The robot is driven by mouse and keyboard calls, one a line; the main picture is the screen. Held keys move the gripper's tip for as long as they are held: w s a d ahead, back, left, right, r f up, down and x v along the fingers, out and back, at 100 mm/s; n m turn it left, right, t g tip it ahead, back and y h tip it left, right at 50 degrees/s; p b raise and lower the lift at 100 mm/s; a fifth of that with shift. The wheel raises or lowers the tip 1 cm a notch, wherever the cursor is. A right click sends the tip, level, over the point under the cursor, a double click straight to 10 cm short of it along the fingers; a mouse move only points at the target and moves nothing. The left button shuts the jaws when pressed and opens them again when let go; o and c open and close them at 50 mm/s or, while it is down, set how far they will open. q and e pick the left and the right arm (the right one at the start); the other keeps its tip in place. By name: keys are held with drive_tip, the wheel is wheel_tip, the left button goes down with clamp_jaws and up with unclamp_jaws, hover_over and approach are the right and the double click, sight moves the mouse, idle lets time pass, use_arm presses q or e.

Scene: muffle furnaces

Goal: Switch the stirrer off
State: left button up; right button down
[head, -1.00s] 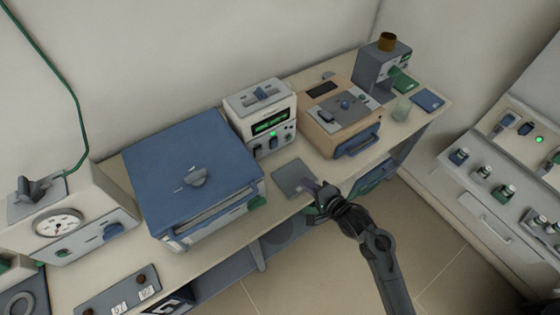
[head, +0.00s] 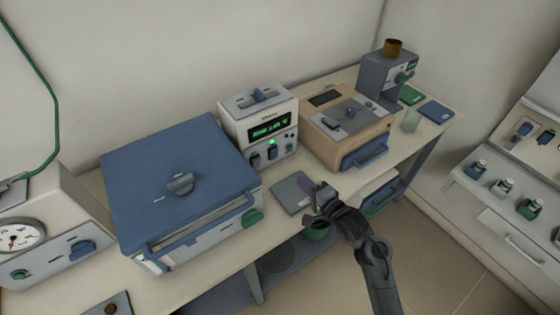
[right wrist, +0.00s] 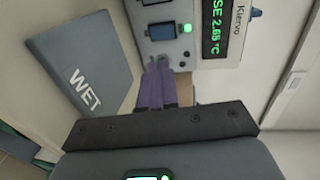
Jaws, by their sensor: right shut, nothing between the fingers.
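No device in view is clearly labelled as a stirrer. A white instrument (head: 258,104) with a lit green display (head: 269,127) stands mid-bench. Its front has blue rocker switches and a green light (head: 272,142). In the right wrist view, its display (right wrist: 218,30), a blue switch (right wrist: 161,32) and a green light (right wrist: 187,28) show close up. My right gripper (head: 316,188) is shut and empty, in front of this instrument and near a grey pad. Its purple fingers (right wrist: 158,86) point toward the panel, apparently short of it. My left gripper is out of view.
A grey pad marked WET (right wrist: 82,62) lies on the bench. A large blue-lidded furnace (head: 180,170) stands left, a tan box (head: 345,125) right. A grey device (head: 378,78) with a green knob stands at the far end. Another bench (head: 480,205) is at right.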

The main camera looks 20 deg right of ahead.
drive_tip(key=shift+w, duration=0.1)
drive_tip(key=shift+w+a+f+b, duration=0.2)
drive_tip(key=shift+w+b, duration=0.1)
drive_tip(key=shift+w, duration=0.25)
drive_tip(key=b, duration=0.3)
approach(274, 154)
drive_tip(key=x, duration=0.5)
drive_tip(key=shift+d+f, duration=0.1)
drive_tip(key=shift+f, duration=0.15)
drive_tip(key=shift+w+a+r+b, duration=0.2)
drive_tip(key=shift+w+b, duration=0.1)
drive_tip(key=shift+w, duration=0.4)
